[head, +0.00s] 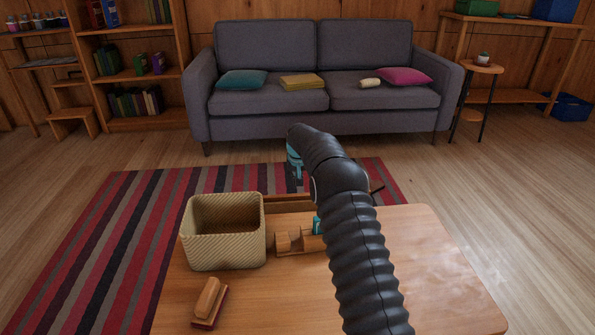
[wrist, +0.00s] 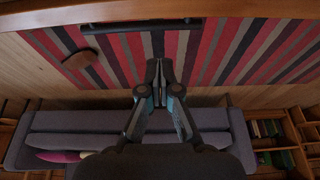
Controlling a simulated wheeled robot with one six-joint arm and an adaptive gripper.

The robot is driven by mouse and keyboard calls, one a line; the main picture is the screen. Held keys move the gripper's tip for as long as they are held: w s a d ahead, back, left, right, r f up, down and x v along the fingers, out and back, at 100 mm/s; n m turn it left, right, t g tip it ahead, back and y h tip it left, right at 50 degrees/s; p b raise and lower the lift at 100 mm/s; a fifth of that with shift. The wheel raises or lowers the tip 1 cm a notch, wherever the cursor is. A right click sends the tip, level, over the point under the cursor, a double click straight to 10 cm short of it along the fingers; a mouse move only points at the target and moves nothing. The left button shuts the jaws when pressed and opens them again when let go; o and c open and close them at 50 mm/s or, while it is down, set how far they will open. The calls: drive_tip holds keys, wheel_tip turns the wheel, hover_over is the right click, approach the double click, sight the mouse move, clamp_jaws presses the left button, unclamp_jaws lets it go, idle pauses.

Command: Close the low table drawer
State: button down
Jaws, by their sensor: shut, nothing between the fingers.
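The low table (head: 440,265) stands in front of me. Its drawer (head: 288,203) sticks out past the far edge, so it is open by some amount; the arm hides part of it. In the wrist view, a wooden front (wrist: 230,9) with a dark bar handle (wrist: 140,26) runs along the top edge. My gripper (head: 297,168) is on the far side of the table, beyond the drawer, mostly hidden behind my wrist. In the wrist view my gripper (wrist: 158,68) has its fingers together with nothing between them, apart from the handle in the picture.
On the table are a woven basket (head: 224,250), a wooden toy (head: 290,243) and a brush (head: 210,302). A striped rug (head: 110,230) lies beyond and left of the table. A grey sofa (head: 320,50) stands farther back, with open floor before it.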

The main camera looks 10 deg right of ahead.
drive_tip(key=shift+x, duration=0.85)
drive_tip(key=shift+s, duration=2)
